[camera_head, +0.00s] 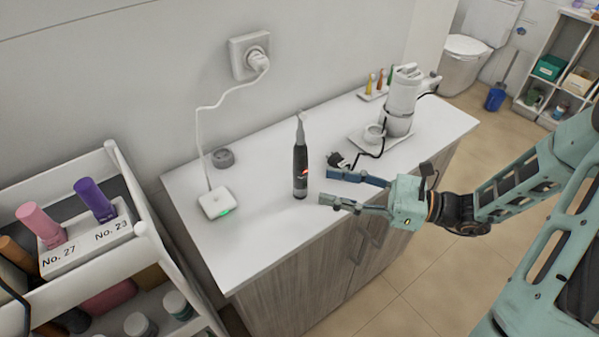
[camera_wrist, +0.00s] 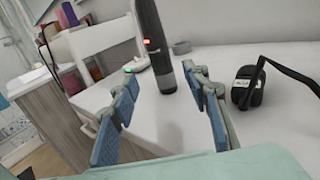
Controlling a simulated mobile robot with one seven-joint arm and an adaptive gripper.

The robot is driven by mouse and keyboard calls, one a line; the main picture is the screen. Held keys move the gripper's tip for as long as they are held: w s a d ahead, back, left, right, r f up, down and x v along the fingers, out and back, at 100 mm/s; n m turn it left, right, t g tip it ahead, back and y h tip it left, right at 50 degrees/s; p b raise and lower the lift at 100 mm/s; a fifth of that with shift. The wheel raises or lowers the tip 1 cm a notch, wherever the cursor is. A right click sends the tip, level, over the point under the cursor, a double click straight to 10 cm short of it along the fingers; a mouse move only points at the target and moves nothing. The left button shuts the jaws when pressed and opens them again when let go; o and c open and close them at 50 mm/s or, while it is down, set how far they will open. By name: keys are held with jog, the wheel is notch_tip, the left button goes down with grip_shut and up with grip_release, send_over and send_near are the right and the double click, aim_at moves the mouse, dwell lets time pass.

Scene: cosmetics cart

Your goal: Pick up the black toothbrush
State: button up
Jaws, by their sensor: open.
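The black toothbrush (camera_head: 300,166) is an electric one with a grey brush head and a small red light. It stands upright on the white counter top (camera_head: 262,236). My gripper (camera_head: 323,187) is open and empty, just to the right of the toothbrush, with its fingers pointing left toward it. In the wrist view the toothbrush (camera_wrist: 155,45) stands ahead, between and beyond the two fingers (camera_wrist: 158,100). Its top is cut off by the frame there. The fingers look apart from it.
A white charger (camera_head: 215,203) with a green light lies left, its cable running to the wall outlet (camera_head: 250,55). A grey round object (camera_head: 223,158) sits behind it. A black plug (camera_head: 338,160) lies behind my gripper. A white water flosser (camera_head: 402,100) stands back right. A cosmetics cart (camera_head: 130,240) stands left.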

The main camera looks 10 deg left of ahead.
aim_at(300, 178)
jog(key=a, duration=0.7)
jog(key=shift+w+a+r, duration=0.1)
jog(key=shift+w+a, duration=0.15)
jog(key=shift+a, duration=0.15)
grip_shut()
